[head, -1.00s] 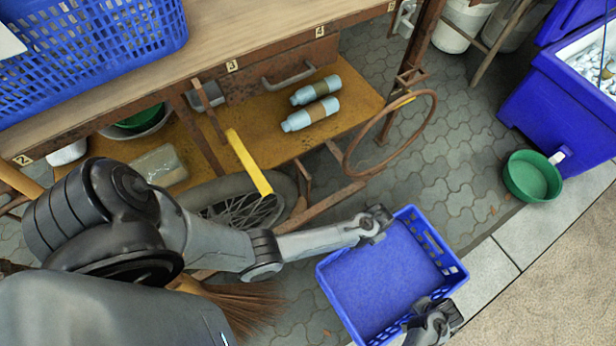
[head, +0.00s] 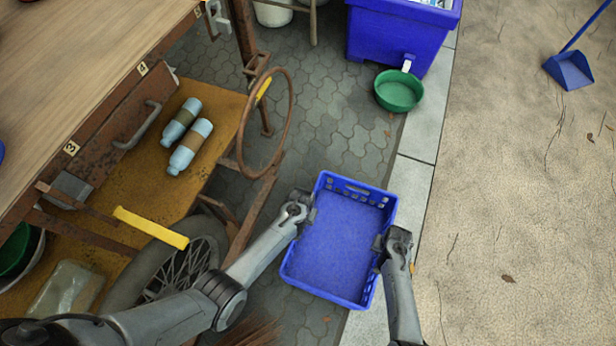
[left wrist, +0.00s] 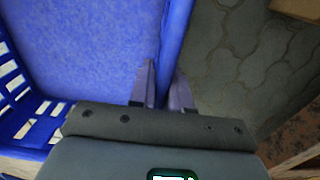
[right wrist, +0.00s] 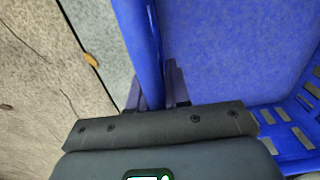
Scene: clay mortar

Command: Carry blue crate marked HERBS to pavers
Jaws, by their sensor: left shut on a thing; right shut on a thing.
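The blue crate (head: 338,240) is empty and hangs between my two grippers in the head view. No HERBS marking shows on it from here. My left gripper (head: 303,206) is shut on its left wall; in the left wrist view the fingers (left wrist: 163,88) straddle the crate wall (left wrist: 176,40). My right gripper (head: 382,243) is shut on the opposite wall; in the right wrist view the fingers (right wrist: 158,88) straddle that wall (right wrist: 143,45). The grey interlocking pavers (head: 340,130) lie beyond and left of the crate. Its height above the ground is hard to tell.
The wooden cart (head: 80,90) with its wheel (head: 185,262) and rusty ring (head: 265,120) stands at left. A blue bin (head: 385,40) and green bowl (head: 398,91) are ahead. A pale kerb (head: 418,145) and sandy ground with a blue dustpan (head: 570,70) lie right.

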